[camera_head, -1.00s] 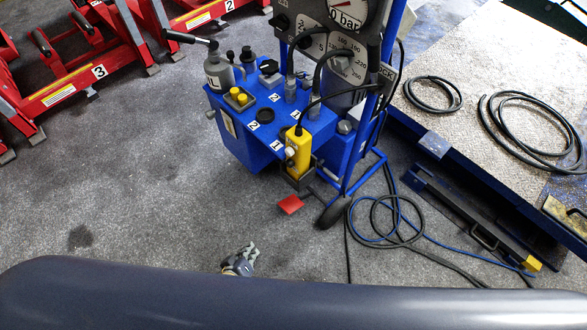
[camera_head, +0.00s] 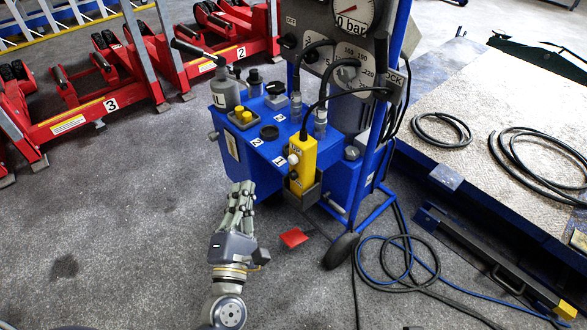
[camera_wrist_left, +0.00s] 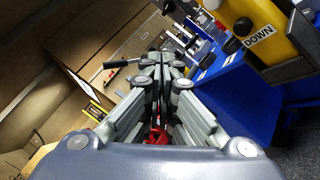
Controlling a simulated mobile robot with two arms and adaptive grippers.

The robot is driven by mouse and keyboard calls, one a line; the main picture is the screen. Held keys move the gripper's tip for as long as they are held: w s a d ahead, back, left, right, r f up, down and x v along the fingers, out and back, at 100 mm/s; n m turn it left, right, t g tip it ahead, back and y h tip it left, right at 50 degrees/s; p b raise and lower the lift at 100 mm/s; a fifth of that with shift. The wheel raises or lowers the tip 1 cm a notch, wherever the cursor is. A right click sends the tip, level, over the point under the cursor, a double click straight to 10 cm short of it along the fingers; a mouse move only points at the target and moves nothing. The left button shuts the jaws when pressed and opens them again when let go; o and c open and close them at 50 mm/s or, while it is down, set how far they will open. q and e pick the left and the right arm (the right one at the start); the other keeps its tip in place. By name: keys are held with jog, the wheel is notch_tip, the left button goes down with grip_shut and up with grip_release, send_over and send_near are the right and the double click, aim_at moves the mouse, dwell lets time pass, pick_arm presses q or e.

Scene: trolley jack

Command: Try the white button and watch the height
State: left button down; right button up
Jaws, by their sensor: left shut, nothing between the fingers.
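A yellow control pendant (camera_head: 304,152) hangs on the front of a blue trolley (camera_head: 262,150), upright, with a round white button (camera_head: 293,159) and a dark button below it. In the left wrist view the pendant (camera_wrist_left: 283,66) is large at the upper right, with a DOWN label beside a dark round button (camera_wrist_left: 243,26). My left gripper (camera_head: 243,188) is shut and empty, in front of the trolley, left of and lower in the picture than the pendant, apart from the white button. In the left wrist view its fingertips (camera_wrist_left: 167,60) are together. My right gripper is out of view.
A pressure gauge (camera_head: 352,16) sits on the trolley's upper panel. A red pedal (camera_head: 294,238), a wheel (camera_head: 341,251) and coiled hoses (camera_head: 396,262) are low at the right. Red numbered jacks (camera_head: 85,115) stand at the left. The floor between is clear.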

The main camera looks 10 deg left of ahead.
aim_at(292, 160)
pick_arm(q)
jog(key=shift+w, duration=0.1)
jog(key=w+d, duration=0.5)
jog(key=w, duration=0.1)
jog(key=shift+w+d, duration=0.2)
jog(key=shift+w, duration=0.2)
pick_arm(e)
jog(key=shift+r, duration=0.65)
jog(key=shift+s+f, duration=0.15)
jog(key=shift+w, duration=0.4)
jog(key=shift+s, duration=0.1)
pick_arm(q)
jog(key=shift+w+d, duration=0.25)
jog(key=shift+w, duration=0.1)
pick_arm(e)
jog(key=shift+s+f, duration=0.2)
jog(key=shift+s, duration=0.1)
